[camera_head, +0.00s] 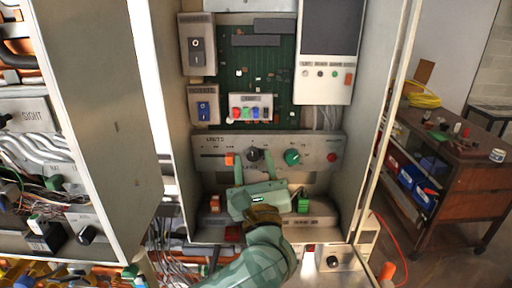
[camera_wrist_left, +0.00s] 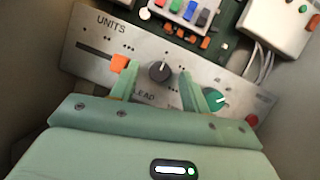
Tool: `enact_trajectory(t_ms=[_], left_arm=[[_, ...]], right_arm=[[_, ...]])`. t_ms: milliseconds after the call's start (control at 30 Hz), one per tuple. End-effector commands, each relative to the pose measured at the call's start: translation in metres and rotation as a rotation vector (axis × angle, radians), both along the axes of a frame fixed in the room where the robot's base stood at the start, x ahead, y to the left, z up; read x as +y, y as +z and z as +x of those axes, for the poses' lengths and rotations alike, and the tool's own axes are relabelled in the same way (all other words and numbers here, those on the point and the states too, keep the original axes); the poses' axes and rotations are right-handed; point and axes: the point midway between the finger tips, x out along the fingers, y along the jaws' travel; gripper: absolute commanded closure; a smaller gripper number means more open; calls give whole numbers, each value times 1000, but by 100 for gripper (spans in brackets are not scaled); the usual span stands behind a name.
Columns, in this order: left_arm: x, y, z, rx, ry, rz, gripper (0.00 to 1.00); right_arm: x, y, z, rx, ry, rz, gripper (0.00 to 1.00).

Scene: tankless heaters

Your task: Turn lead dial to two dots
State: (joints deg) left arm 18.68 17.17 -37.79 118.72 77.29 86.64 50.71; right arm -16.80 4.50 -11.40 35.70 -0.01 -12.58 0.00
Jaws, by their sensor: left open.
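The lead dial is a round black knob (camera_head: 253,154) on the grey panel (camera_head: 212,143) inside the open cabinet. In the left wrist view the black knob (camera_wrist_left: 160,71) has a pale pointer mark toward its upper right, and the word LEAD is printed below it. Small dot marks are printed on the panel, too small to count surely. My left gripper (camera_head: 254,161) is open, with one green finger on each side of the knob. Whether the fingers touch it I cannot tell. My right gripper is not in view.
An orange slider (camera_head: 230,159) sits left of the knob and a green dial (camera_head: 292,157) right of it, both close to my fingers. A red button (camera_head: 331,157) is farther right. Above are black and blue switches and a green board (camera_head: 275,65). Cabinet walls flank both sides.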

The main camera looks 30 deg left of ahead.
Motion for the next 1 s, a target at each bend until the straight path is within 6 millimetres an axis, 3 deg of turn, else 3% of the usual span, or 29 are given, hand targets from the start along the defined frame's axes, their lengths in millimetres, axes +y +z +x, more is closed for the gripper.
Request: enact_trajectory(t_ms=[333,367,500,1000], left_arm=[[2,2,0,0,-1,0,54],[2,2,0,0,-1,0,59],[2,2,0,1,-1,1,98],[3,3,0,47,-1,91,98]], right_arm=[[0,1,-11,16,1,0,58],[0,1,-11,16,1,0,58],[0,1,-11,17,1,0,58],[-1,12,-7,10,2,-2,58]])
